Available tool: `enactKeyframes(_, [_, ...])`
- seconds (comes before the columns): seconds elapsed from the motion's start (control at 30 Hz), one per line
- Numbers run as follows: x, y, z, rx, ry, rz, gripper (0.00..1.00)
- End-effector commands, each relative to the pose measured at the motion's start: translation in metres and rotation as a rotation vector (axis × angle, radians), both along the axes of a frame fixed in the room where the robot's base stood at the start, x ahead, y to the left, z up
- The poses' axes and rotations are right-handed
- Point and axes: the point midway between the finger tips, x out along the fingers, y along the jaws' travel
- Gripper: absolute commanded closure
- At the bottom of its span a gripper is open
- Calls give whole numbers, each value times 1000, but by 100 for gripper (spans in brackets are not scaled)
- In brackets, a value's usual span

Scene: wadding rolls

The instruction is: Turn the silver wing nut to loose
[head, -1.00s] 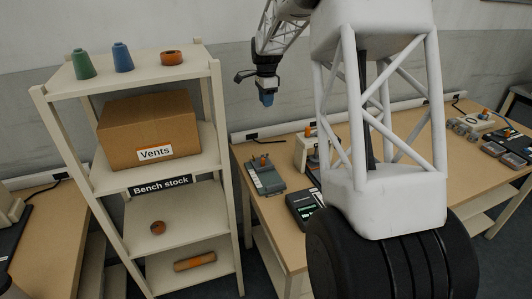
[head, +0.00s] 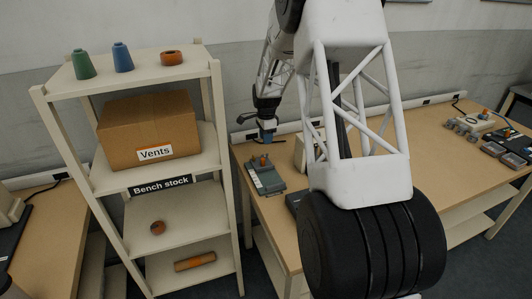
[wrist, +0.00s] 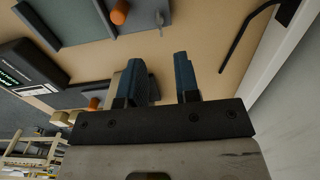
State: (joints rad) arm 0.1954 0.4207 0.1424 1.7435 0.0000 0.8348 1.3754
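A small silver piece (wrist: 159,21), which looks like the wing nut, stands on a grey device at the top of the wrist view, beside an orange knob (wrist: 120,12). In the head view the grey device (head: 270,184) sits on the bench's left end; the wing nut is too small to make out there. My gripper (head: 267,138) hangs above and behind that device, pointing down. In the wrist view its two blue fingertips (wrist: 162,62) are apart with nothing between them, and the silver piece lies beyond them.
A dark device with a lit screen (wrist: 30,75) stands nearby on the wooden bench (head: 432,165). A black cable (wrist: 245,40) lies near the wall. A shelf (head: 215,150) with a box (head: 150,122) stands left of the bench. More devices (head: 470,125) stand farther right.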

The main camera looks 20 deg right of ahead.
Motion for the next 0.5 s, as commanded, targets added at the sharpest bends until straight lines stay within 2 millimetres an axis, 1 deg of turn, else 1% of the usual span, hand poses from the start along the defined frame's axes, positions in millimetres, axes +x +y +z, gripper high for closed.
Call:
enactKeyframes(0.17, [0, 0, -5, 0, 1, 0, 70])
enactKeyframes(0.27, [0, 0, -12, 0, 2, 0, 70])
enactKeyframes(0.5, [0, 0, -38, 0, 1, 0, 70])
